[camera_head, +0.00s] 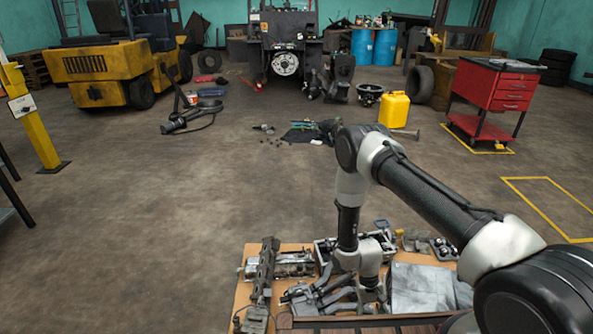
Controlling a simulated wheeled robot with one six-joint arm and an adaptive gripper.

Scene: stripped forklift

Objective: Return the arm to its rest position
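My arm (425,190) rises from the lower right, bends at its elbow and hangs down over a wooden tray (243,292) of metal parts. My gripper (369,285) is low at the end of the wrist, among or just above dark parts in the tray. Its fingers are too small and dark against the parts to tell whether they are open or shut, or whether they touch anything.
A long dark metal part (262,275) lies on the left of the tray, and a grey sheet (420,288) on the right. Beyond is open floor. A yellow can (394,110), red tool cart (497,90), yellow forklift (100,65) and yellow post (36,125) stand farther off.

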